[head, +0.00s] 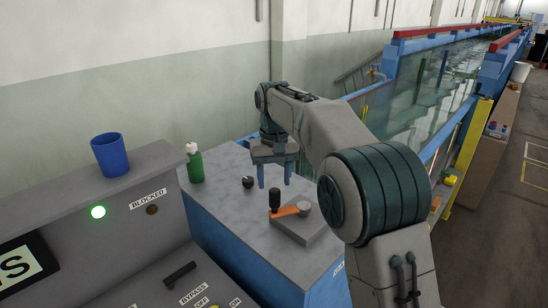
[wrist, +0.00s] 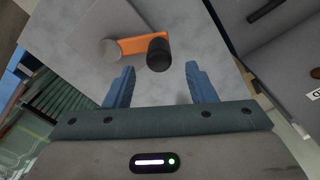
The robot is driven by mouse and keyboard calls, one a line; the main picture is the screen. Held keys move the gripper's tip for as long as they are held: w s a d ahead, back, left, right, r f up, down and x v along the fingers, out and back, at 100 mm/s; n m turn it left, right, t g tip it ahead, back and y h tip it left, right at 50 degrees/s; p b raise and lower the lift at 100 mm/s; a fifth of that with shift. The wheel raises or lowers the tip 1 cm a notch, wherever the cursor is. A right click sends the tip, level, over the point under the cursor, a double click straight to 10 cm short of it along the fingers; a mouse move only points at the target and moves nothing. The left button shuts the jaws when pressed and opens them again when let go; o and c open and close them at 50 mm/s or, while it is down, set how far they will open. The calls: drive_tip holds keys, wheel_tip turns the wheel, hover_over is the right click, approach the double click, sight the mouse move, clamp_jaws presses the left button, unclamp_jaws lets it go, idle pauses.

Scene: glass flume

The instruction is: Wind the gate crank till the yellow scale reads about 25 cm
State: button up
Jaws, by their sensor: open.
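The gate crank (head: 290,210) has an orange arm, a grey round hub and an upright black handle. It sits on a grey block on the grey bench top. In the wrist view the black handle (wrist: 158,54) stands just beyond my fingertips, roughly between their lines, with the hub to its left. My gripper (head: 274,180) is open and empty, pointing down above and slightly behind the crank; its blue fingers also show in the wrist view (wrist: 158,80). A yellow upright strip (head: 472,140) stands by the flume at the right; no reading is legible on it.
A green bottle (head: 195,164) and a small black knob (head: 248,182) stand on the bench near the crank. A grey control console (head: 150,240) with a lit green lamp (head: 98,212) and a blue cup (head: 110,155) is at the left. The glass flume (head: 420,100) runs back at right.

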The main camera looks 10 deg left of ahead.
wheel_tip(320, 180, up, 8)
drive_tip(key=shift+f, duration=0.1)
idle(0.5)
